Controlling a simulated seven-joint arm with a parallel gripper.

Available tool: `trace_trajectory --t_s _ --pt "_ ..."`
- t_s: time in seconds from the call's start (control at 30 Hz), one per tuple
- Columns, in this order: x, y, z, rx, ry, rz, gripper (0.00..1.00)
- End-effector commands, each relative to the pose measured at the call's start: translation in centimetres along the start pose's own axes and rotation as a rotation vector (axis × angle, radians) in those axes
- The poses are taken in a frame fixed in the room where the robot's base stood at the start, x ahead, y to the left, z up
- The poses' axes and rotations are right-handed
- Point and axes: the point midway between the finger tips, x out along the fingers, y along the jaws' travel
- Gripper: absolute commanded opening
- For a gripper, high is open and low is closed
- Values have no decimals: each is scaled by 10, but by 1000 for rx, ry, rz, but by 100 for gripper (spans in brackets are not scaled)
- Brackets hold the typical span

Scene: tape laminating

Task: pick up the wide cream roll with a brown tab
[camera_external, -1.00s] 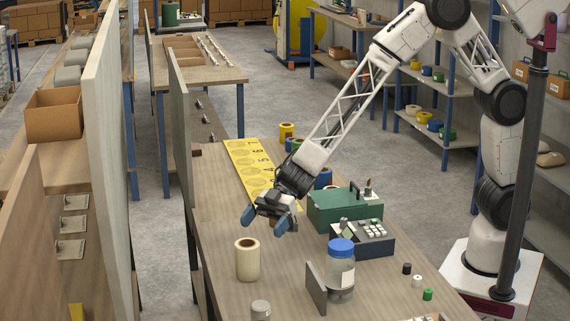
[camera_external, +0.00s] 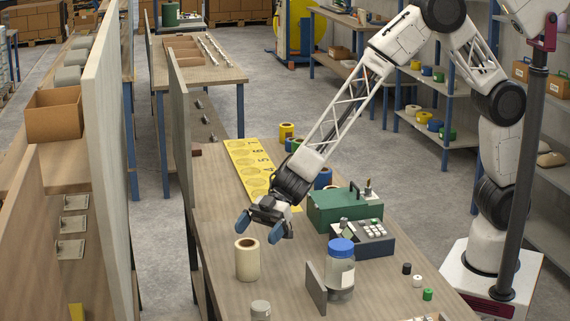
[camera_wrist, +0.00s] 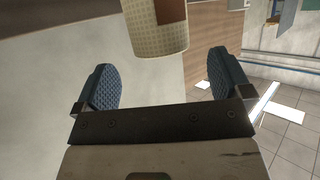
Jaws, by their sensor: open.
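The wide cream roll (camera_external: 247,261) stands upright on the wooden table in the external view, with a dark brown core hole on top. In the wrist view the cream roll (camera_wrist: 155,32) shows at the top edge, with its brown tab (camera_wrist: 171,11) on the side; its upper part is cut off by the frame. My gripper (camera_external: 259,230) is open and empty, above and just beyond the roll. In the wrist view the blue finger pads of my gripper (camera_wrist: 162,82) are spread wide, and the roll lies ahead between their lines, apart from both.
A blue-lidded jar (camera_external: 341,270) and an upright grey plate (camera_external: 316,288) stand right of the roll. A green box (camera_external: 335,208) and a keypad device (camera_external: 370,241) are farther right. A yellow numbered mat (camera_external: 247,162) lies behind. A grey cylinder (camera_external: 261,310) stands in front.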

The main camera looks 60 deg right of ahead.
Motion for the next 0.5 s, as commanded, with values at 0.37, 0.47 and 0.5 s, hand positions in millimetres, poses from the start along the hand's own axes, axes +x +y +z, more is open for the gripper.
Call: trace_trajectory --t_s 0.37,0.47,0.5 --pt "32 -2 -1 -1 0 -2 97" --pt "41 -2 -1 -2 1 -2 97" --pt "44 -2 -1 -1 0 -1 97"
